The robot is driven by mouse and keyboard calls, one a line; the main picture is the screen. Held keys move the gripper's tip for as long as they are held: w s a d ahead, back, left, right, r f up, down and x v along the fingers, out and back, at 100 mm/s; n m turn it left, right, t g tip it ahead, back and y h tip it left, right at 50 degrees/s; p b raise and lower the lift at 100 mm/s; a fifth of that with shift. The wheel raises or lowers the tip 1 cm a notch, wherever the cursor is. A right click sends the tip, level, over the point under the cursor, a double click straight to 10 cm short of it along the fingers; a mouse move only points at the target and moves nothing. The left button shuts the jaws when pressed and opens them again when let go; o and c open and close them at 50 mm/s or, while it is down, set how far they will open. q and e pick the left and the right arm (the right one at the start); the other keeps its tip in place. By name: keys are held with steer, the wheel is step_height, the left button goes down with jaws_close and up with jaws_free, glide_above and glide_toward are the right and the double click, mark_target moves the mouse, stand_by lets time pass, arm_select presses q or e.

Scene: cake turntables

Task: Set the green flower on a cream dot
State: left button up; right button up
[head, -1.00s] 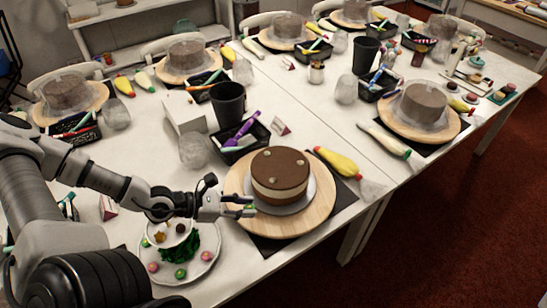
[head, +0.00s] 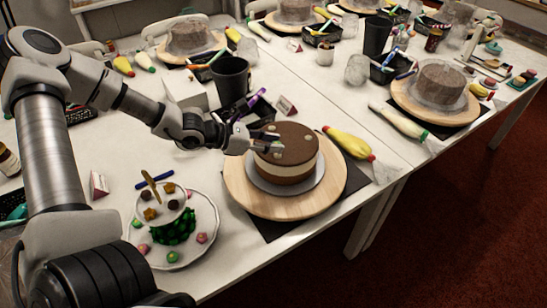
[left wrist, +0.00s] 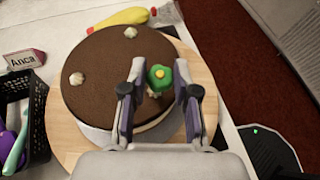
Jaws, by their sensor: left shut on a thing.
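The chocolate cake (head: 287,163) with a cream middle layer sits on a round wooden turntable (head: 240,190). My left gripper (head: 270,142) is over the cake's top at its left side. In the left wrist view the green flower (left wrist: 160,77), with a yellow centre, is between the gripper's two fingers, which are shut on it. A cream dot (left wrist: 153,94) shows just below the flower, partly hidden; I cannot tell whether they touch. Two other cream dots (left wrist: 130,32) (left wrist: 76,79) on the cake are bare. My right gripper is not in view.
A plate (head: 200,252) with a small stand and coloured decorations is at the front left. A black cup (head: 230,77), a name card (head: 286,105) and a yellow piping bag (head: 348,143) surround the turntable. More cakes stand farther back.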

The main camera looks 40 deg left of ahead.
mark_target(273, 157)
arm_select(q)
steer(key=shift+w, duration=0.35)
step_height(273, 157, down, 3)
steer(key=shift+r, duration=0.1)
steer(key=shift+w+f, duration=0.1)
steer(key=shift+f, duration=0.25)
steer(key=shift+f+b, duration=0.15)
steer(key=shift+b, duration=0.25)
steer(key=o, duration=0.7)
steer(key=shift+o, duration=0.2)
